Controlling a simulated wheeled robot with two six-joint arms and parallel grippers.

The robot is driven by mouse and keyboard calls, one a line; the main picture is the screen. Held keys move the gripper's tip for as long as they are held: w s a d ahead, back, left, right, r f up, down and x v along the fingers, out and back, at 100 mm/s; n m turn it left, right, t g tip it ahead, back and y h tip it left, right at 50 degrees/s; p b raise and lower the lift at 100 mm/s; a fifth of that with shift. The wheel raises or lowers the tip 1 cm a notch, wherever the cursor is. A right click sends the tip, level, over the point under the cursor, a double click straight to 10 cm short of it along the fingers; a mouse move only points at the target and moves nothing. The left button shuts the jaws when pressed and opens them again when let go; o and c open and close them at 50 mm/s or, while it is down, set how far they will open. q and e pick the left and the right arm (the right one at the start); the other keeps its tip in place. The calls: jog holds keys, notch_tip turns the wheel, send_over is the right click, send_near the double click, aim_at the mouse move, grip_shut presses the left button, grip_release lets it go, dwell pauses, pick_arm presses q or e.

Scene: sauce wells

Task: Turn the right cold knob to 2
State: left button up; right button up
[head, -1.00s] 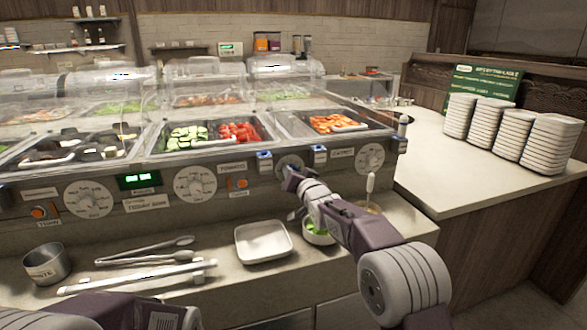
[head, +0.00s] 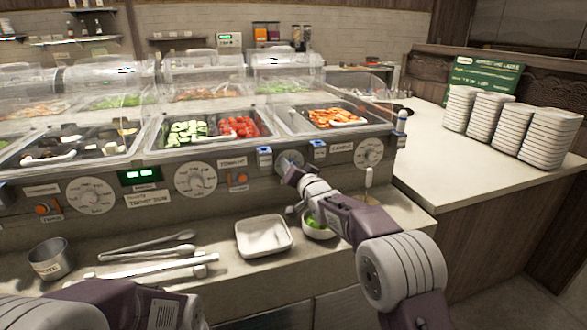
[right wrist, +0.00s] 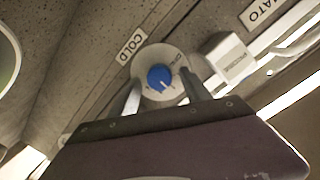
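The cold knob (right wrist: 160,78) is a small blue knob with a white pointer mark on a round pale dial, next to a "COLD" label (right wrist: 130,47). The dial's figures are too small to read. In the head view the dial (head: 289,158) is on the counter's front panel, partly hidden by my right gripper (head: 288,171). In the right wrist view my right gripper's two fingers (right wrist: 161,93) are apart, one on each side of the blue knob, with visible gaps to it.
Larger white dials (head: 196,180) and blue-topped switches (head: 264,156) are on the same panel. Below are a white tray (head: 264,236), tongs (head: 150,250), a metal cup (head: 49,259) and a small bowl (head: 319,229). Plate stacks (head: 545,138) stand on the right counter.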

jog(key=v, duration=0.9)
dwell(0.3)
